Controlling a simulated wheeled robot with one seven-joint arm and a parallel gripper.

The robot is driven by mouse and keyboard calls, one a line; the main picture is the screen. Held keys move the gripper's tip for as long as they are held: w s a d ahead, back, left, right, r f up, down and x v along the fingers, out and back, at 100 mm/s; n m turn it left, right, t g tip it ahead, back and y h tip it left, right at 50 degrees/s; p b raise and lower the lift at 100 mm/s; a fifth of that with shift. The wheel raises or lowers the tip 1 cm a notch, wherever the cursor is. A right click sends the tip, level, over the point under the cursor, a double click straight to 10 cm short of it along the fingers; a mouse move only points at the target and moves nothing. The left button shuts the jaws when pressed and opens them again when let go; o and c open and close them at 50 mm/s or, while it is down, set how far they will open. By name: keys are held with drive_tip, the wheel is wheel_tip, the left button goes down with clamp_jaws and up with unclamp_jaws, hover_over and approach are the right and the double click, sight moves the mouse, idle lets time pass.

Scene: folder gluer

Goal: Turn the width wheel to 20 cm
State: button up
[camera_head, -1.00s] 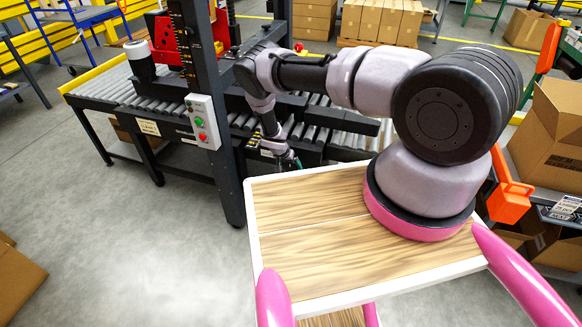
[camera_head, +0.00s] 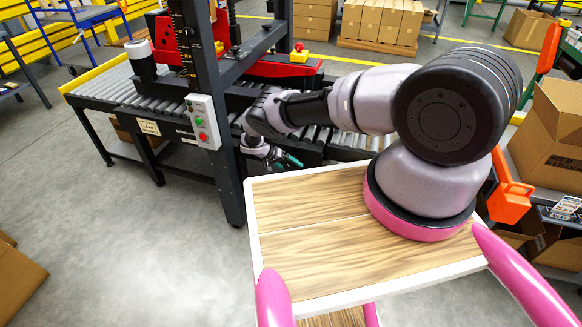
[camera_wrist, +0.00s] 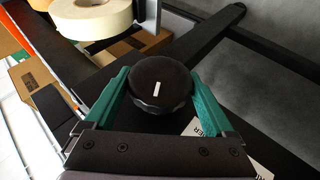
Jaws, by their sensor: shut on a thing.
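The width wheel (camera_wrist: 160,83) is a dark round knob with a white mark on its top, seen in the wrist view. The mark points nearly straight up and down in that picture. My gripper (camera_wrist: 158,90) has its two green fingers on either side of the knob, shut on it. In the head view my gripper (camera_head: 285,161) is low beside the near side of the conveyor, and the knob cannot be made out there. No width scale reading is legible.
A roll of tape (camera_wrist: 92,15) is close above the knob in the wrist view. A black upright post (camera_head: 205,110) with a button box (camera_head: 203,122) stands left of my arm. The roller conveyor (camera_head: 115,90) runs behind. Open floor lies at the front left.

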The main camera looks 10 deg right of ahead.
idle(0.4)
drive_tip(key=o, duration=1.1)
drive_tip(key=v, duration=1)
drive_tip(key=shift+a+r, duration=0.15)
drive_tip(key=shift+a, duration=0.25)
